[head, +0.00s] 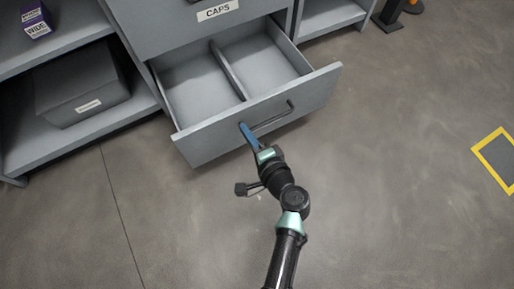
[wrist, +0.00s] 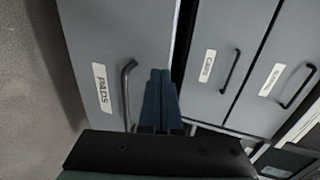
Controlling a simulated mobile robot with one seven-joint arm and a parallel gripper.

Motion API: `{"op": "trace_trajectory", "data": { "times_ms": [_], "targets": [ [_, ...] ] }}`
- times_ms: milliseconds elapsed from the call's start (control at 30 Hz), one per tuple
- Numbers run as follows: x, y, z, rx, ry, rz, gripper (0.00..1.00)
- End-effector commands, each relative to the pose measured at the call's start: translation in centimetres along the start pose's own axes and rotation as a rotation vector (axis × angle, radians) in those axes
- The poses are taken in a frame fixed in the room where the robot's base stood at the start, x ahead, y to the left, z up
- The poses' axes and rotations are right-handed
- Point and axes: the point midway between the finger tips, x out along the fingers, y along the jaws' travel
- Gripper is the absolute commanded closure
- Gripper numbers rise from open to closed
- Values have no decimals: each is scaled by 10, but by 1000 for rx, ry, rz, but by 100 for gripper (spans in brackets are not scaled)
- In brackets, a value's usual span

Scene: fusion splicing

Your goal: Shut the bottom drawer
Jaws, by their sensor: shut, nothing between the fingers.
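The bottom drawer (head: 200,148) is pulled well out of the grey cabinet in the head view, and its two inner compartments look empty. In the wrist view its front (wrist: 100,40) carries a PADS label. The drawer's dark bar handle (head: 290,108) also shows in the wrist view (wrist: 126,95). My gripper (head: 243,126) is shut and empty, with its blue fingers pointing at the drawer front. In the wrist view the fingertips (wrist: 160,72) are just right of the handle, not around it. I cannot tell whether they touch the front.
The drawer labelled CAPS (head: 180,22) above is shut. A grey box (head: 80,85) sits on the open shelf at left, with a small purple carton (head: 36,20) higher up. The floor in front is clear; a yellow-framed floor marking (head: 480,150) is at right.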

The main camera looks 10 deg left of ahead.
Motion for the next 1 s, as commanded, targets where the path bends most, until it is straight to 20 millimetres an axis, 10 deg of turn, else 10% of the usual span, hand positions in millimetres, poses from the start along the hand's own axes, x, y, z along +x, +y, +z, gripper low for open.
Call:
{"op": "trace_trajectory", "data": {
  "times_ms": [1000],
  "targets": [
    [67,-21,0,-2,-2,-2,100]
  ]
}}
